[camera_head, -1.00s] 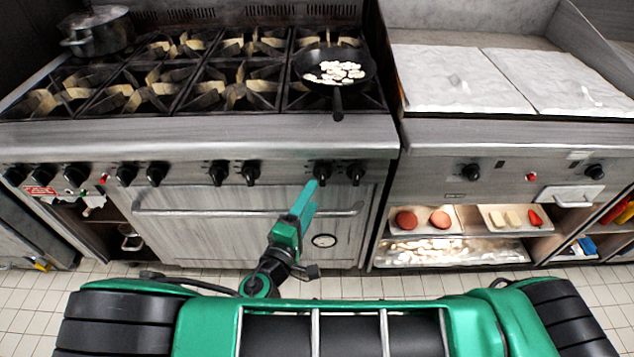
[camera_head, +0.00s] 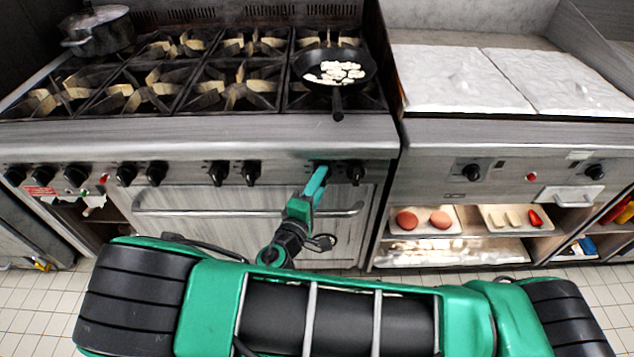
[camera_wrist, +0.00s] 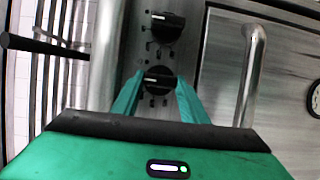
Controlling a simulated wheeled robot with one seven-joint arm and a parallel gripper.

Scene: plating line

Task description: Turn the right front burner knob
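My gripper (camera_head: 319,170) points at the front panel (camera_head: 285,172) of the range, at the left knob of the right-hand pair. It hides that knob in the head view. In the wrist view this black knob (camera_wrist: 158,80) with a white mark sits between the two teal fingertips, one on each side. The fingers are apart; I cannot tell whether they touch the knob. The right knob (camera_head: 355,173) of the pair is uncovered; it also shows at the top of the wrist view (camera_wrist: 167,26).
A black pan (camera_head: 335,68) with pale pieces stands on the right front burner, its handle (camera_head: 338,106) pointing forward. The oven handle (camera_head: 250,211) crosses below the knobs. More knobs line the panel to the left. A griddle (camera_head: 462,80) stands at the right.

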